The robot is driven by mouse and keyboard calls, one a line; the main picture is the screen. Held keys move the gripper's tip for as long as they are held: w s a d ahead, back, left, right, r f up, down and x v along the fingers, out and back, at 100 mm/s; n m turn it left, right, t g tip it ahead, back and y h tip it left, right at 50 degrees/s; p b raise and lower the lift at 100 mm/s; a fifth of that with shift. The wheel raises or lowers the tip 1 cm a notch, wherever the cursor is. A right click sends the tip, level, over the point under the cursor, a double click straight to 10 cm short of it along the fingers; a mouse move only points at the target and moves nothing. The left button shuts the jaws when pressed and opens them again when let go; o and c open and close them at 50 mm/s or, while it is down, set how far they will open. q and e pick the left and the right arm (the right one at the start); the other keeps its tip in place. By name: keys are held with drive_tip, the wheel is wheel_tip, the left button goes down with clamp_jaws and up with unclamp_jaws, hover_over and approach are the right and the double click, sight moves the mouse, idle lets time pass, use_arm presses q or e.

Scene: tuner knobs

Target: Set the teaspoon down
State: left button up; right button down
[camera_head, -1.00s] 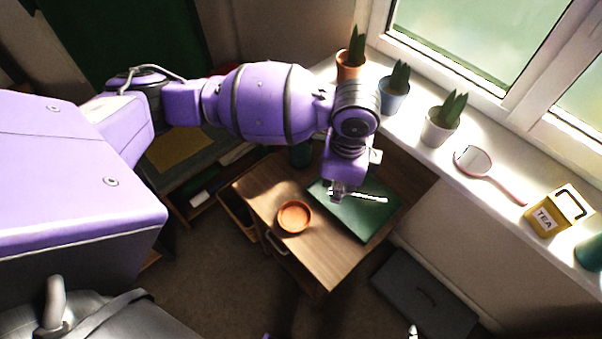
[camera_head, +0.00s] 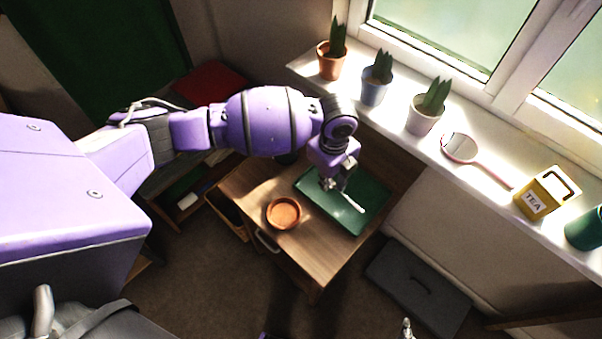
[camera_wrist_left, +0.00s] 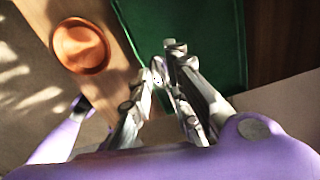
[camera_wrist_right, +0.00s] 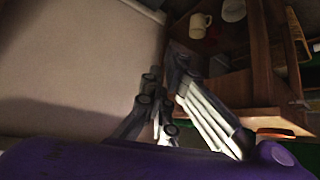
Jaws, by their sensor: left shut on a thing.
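The teaspoon (camera_head: 352,203) is a thin pale piece that sticks out to the lower right from my left gripper (camera_head: 331,185), over the green mat (camera_head: 371,216) on the wooden table. The left gripper is shut on it. In the left wrist view, part of the teaspoon (camera_wrist_left: 157,70) shows between the fingertips, with the mat behind; whether it touches the mat I cannot tell. An orange saucer-like dish (camera_head: 284,213) sits on the table left of the mat. My right gripper (camera_wrist_right: 163,75) shows away from the table, its fingers close together; its opening is unclear.
The wooden table (camera_head: 305,262) has bare wood around the dish. The windowsill behind holds several potted plants (camera_head: 427,108), a pink hand mirror (camera_head: 462,147) and a yellow tea tin (camera_head: 545,193). A grey box (camera_head: 418,287) lies on the floor right of the table.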

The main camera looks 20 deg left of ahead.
use_arm(q)
drive_tip(key=w+f, duration=0.1)
drive_tip(key=w+a+f, duration=0.1)
drive_tip(key=f, duration=0.1)
drive_tip(key=w+f, duration=0.1)
drive_tip(key=shift+w+a+f+b, duration=0.1)
drive_tip(key=shift+a+f+b, duration=0.2)
drive_tip(key=shift+a, duration=0.05)
wheel_tip(320, 180, down, 3)
drive_tip(key=shift+w+f, duration=0.1)
drive_tip(key=shift+a, duration=0.1)
drive_tip(key=shift+f, duration=0.15)
drive_tip(key=o, duration=0.9)
